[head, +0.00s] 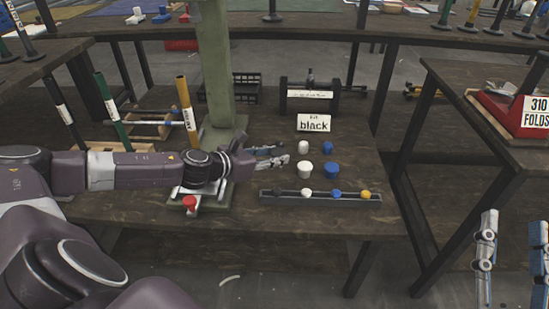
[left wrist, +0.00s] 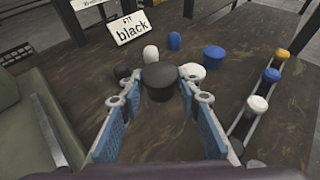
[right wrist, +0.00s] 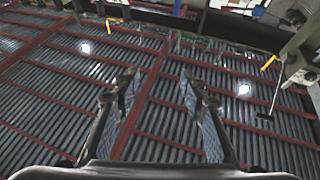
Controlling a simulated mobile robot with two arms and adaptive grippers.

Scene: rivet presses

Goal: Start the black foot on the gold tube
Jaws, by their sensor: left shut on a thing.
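The black foot (left wrist: 159,76) is a short dark cap between the fingertips of my left gripper (left wrist: 160,82), which is shut on it. In the head view the left gripper (head: 276,155) is over the bench, right of the green press, and the foot cannot be made out. The gold tube (head: 185,98) stands upright behind my left forearm, which hides its lower end. My right gripper (head: 512,245) is open and empty at the right edge of the head view, away from the bench; its fingers (right wrist: 156,82) are apart in the right wrist view.
The green press column (head: 217,70) stands beside the gold tube. A sign reading "Fit black" (head: 314,123) stands behind white caps (head: 305,170) and blue caps (head: 330,171). A narrow rack (head: 270,195) lies at the front. Green (head: 112,110) and dark tubes (head: 64,108) stand at left.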

